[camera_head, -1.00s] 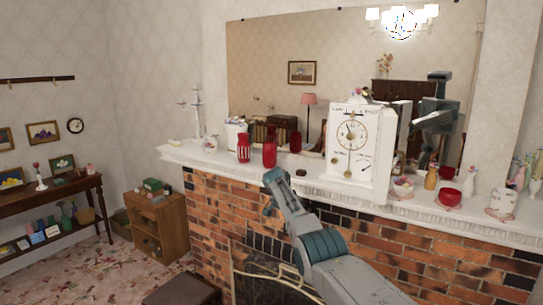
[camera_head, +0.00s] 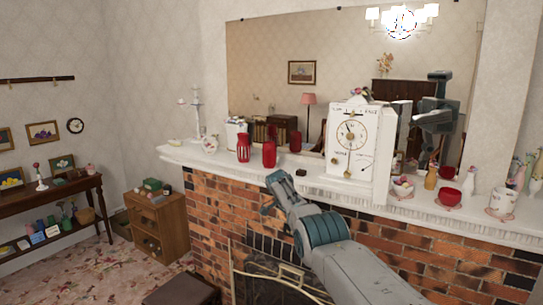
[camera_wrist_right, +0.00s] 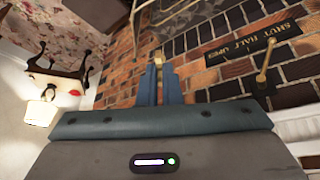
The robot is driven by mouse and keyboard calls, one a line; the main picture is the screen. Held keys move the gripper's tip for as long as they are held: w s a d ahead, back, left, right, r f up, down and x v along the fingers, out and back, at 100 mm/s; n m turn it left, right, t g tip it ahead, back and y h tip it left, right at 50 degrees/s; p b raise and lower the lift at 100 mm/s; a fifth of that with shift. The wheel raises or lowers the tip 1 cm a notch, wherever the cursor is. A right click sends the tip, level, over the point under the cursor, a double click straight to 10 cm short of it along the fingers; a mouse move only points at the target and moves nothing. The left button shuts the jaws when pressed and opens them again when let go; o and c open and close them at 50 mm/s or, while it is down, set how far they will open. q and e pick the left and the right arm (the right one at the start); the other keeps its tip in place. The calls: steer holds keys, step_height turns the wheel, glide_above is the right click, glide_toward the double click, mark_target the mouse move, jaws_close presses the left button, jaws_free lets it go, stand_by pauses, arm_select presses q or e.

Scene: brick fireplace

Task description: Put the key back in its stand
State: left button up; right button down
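My right gripper (camera_wrist_right: 158,72) shows in the right wrist view with its two blue fingers close together. A small brass-coloured piece, which looks like the key (camera_wrist_right: 158,58), is between the fingertips; most of it is hidden. In the head view the same gripper (camera_head: 270,192) is in front of the brick fireplace, just below the mantel edge. A small dark object (camera_head: 301,172) lies on the mantel near it; I cannot tell whether it is the stand. My left gripper is not in view.
A white clock (camera_head: 352,142) stands on the mantel (camera_head: 325,184), right of the gripper. Red vases (camera_head: 269,153) stand left, cups and figurines right. The wrist view shows a brass lever (camera_wrist_right: 265,68) beside a dark plaque (camera_wrist_right: 252,39) on the bricks.

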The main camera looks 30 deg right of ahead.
steer(key=s+m, duration=0.1)
steer(key=s+m+y, duration=0.1)
steer(key=m, duration=0.1)
steer(key=shift+a+f+g, duration=0.1)
steer(key=shift+g, duration=0.3)
steer(key=shift+s, duration=0.15)
steer(key=shift+s+a+m, duration=0.15)
steer(key=shift+s+m, duration=0.05)
steer(key=shift+m, duration=0.4)
steer(key=shift+s+r+m+g+y, duration=0.1)
steer(key=shift+s+r+m+y, duration=0.15)
steer(key=shift+m, duration=0.3)
steer(key=shift+s+r+m+g+y, duration=0.1)
steer(key=shift+m+y, duration=0.25)
steer(key=shift+m, duration=0.15)
steer(key=shift+s+r+m+g+y, duration=0.1)
steer(key=shift+s+r+m+y, duration=0.15)
steer(key=shift+m, duration=0.3)
steer(key=shift+r+m, duration=0.2)
steer(key=shift+m, duration=0.2)
